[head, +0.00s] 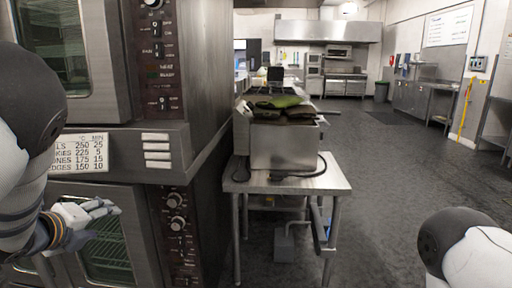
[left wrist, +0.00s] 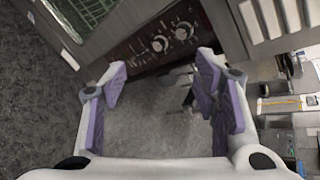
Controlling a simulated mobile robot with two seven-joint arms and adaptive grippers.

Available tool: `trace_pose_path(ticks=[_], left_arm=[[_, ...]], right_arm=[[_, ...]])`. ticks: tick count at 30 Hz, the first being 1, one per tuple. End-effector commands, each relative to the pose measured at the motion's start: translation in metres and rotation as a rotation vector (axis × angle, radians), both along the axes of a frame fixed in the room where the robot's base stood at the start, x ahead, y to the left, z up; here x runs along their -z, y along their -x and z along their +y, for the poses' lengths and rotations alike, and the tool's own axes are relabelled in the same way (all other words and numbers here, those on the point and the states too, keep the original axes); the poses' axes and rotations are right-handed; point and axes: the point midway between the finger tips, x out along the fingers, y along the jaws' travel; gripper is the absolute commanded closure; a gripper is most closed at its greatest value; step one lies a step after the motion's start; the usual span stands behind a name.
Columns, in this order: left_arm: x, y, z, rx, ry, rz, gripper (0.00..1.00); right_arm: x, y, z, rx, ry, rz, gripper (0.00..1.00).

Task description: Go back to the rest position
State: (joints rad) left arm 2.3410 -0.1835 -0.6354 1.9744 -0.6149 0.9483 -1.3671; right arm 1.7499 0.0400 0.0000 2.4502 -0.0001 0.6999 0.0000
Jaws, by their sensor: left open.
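My left gripper (head: 92,212) is in the lower left of the head view, in front of the lower oven door. In the left wrist view the gripper (left wrist: 168,95) is open, with its purple-padded fingers apart and nothing between them. Beyond the fingers the left wrist view shows the grey floor and the oven's control panel with knobs. My right arm shows only as a white and black link at the lower right of the head view. My right gripper is out of view.
A stacked steel oven (head: 158,160) stands close on the left. To its right is a steel table (head: 285,182) bearing a steel appliance (head: 290,145) with green and dark cloth-like items on top. The dark floor (head: 385,180) is open to the right. Counters (head: 412,98) line the far right wall.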

Motion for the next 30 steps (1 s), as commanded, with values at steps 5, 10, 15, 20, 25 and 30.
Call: trace_pose_path(ticks=[5, 10, 15, 20, 25, 30], left_arm=[[0.151, 0.098, -0.023, -0.486, 0.528, 0.272, 0.45], [0.248, 0.231, -0.061, -1.078, 0.885, 0.492, 0.45], [0.285, 0.362, -0.105, -1.680, 1.035, 0.606, 0.45], [0.285, 0.426, -0.128, -2.000, 1.043, 0.615, 0.45], [0.284, 0.436, -0.133, -2.060, 1.041, 0.611, 0.45], [0.284, 0.435, -0.132, -2.054, 1.041, 0.611, 0.45]], right_arm=[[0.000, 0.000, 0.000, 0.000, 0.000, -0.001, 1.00], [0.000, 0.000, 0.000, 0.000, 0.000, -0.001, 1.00], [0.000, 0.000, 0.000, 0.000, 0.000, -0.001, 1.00], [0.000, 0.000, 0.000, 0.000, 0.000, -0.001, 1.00], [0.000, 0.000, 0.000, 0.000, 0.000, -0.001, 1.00], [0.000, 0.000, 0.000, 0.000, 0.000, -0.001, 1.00]])
